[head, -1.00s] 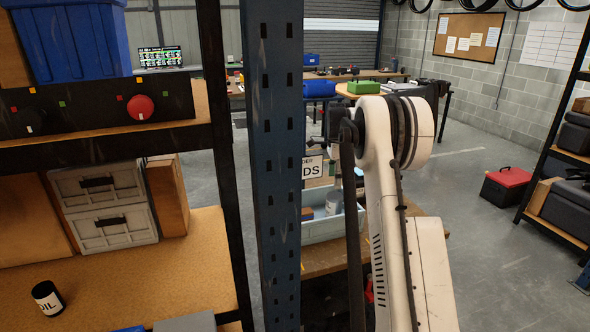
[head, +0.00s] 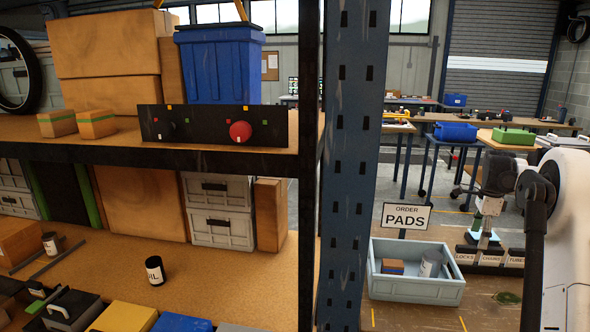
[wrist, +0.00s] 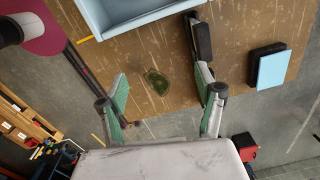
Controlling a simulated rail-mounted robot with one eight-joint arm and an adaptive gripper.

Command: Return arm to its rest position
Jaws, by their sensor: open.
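My arm (head: 562,235) stands at the right edge of the head view, beyond the blue post. My gripper (wrist: 160,75) shows in the wrist view with its two green-padded fingers wide apart and nothing between them. It points down over a wooden bench top. In the head view my gripper (head: 487,225) hangs above the bench, right of the pale blue tray (head: 415,288). A corner of that tray (wrist: 135,22) also shows at the top of the wrist view. The tray holds a small orange-and-blue box (head: 392,267) and a whitish container (head: 429,264).
A blue upright post (head: 352,170) and a loaded shelf (head: 200,155) fill the left and middle of the head view. A dark green patch (head: 508,297) lies on the bench. A blue-topped block (wrist: 272,68) sits right of my fingers.

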